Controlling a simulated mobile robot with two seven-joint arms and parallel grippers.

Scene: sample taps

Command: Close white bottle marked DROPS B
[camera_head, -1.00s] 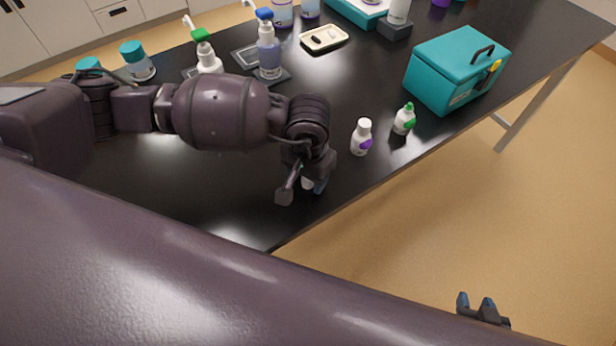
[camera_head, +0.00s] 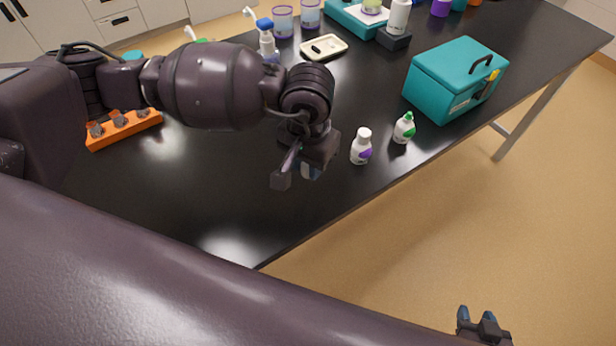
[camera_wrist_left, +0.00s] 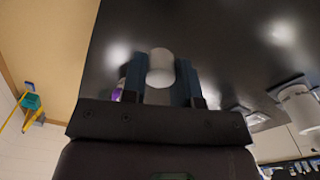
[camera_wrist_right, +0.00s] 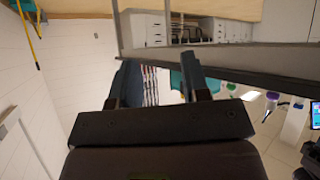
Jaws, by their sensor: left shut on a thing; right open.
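My left gripper (camera_head: 300,172) is shut on a small white round piece (camera_wrist_left: 160,68), which sits between the fingers in the left wrist view. I cannot tell whether it is a cap or a bottle top; in the head view the gripper mostly hides it. A white bottle with a purple label (camera_head: 361,150) stands upright on the table to the right of that gripper. A white bottle with a green cap and label (camera_head: 404,129) stands further right. The marking DROPS B is not readable. My right gripper (camera_wrist_right: 163,80) is open and empty, off the table's front edge.
A teal box with a handle (camera_head: 450,80) stands at the right of the black table (camera_head: 225,200). A cream tray (camera_head: 324,47) and pump bottle (camera_head: 267,40) are behind. An orange rack (camera_head: 125,128) is at the left. The table's front-middle is clear.

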